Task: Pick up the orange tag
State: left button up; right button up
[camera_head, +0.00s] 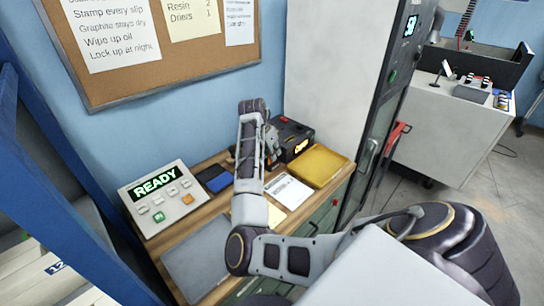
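I cannot make out the orange tag for certain; part of the bench is hidden behind my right arm. My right gripper (271,154) is low over the back of the wooden bench (207,218), beside a black box. It is small and partly covered by my own arm, so I cannot tell whether it is open or holds anything. My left gripper is not in view.
A black box (293,137) and a yellow tray (318,166) are right of the gripper. A white printed sheet (289,191) lies in front. A READY panel (160,198), a dark blue pad (214,178) and a grey plate (206,260) are left. A tall cabinet (335,75) stands behind.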

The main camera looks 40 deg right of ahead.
jog(key=shift+c, duration=0.4)
jog(key=c, duration=0.3)
jog(key=shift+r, duration=0.15)
jog(key=shift+r, duration=4.9)
jog(key=shift+o, duration=0.9)
grip_shut()
